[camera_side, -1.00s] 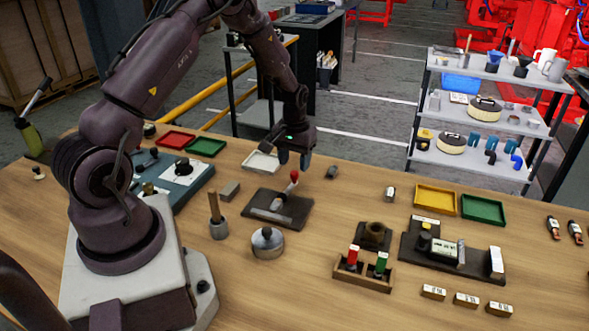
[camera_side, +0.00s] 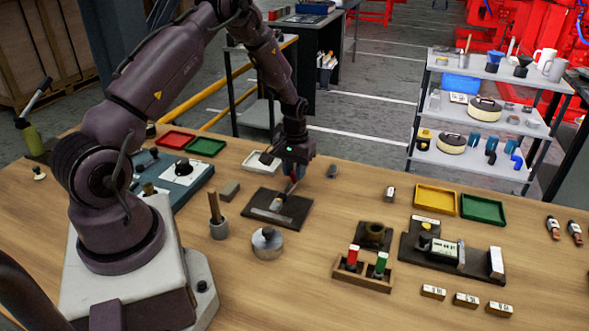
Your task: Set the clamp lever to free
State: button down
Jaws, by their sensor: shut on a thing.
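The clamp lever (camera_side: 277,203) is a metal bar mounted on a dark base plate (camera_side: 263,212) in the middle of the table. Its handle rises toward the right, and its red tip is mostly hidden by my gripper. My gripper (camera_side: 294,176) points down over the plate and is shut on the lever's handle end. The fingers are small and partly dark in this view.
A round metal pot (camera_side: 267,245) and a holder with a wooden handle (camera_side: 218,222) stand in front and left of the plate.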

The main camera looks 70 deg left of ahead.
jog(key=shift+d, duration=0.1)
jog(key=d+m, duration=0.1)
jog(key=m, duration=0.1)
jog(key=w+m, duration=0.1)
jog(key=shift+d+m, duration=0.35)
jog(key=shift+m, duration=0.05)
jog(key=d+m, duration=0.2)
jog(key=m, duration=0.1)
jog(key=shift+w+m, duration=0.15)
jog(key=shift+m, duration=0.15)
jog(key=m, duration=0.1)
jog(key=d+m, duration=0.1)
jog(key=shift+d+m, duration=0.25)
jog(key=shift+m, duration=0.05)
jog(key=shift+s+d+m, duration=0.2)
jog(key=shift+d+m, duration=0.2)
jog(key=shift+m, duration=0.35)
jog(key=shift+s+d+m, duration=0.2)
jog(key=shift+d+m, duration=0.2)
jog(key=shift+m, duration=0.35)
jog(key=c, duration=0.9)
grip_release()
jog(key=shift+c, duration=0.2)
jog(key=shift+r, duration=0.1)
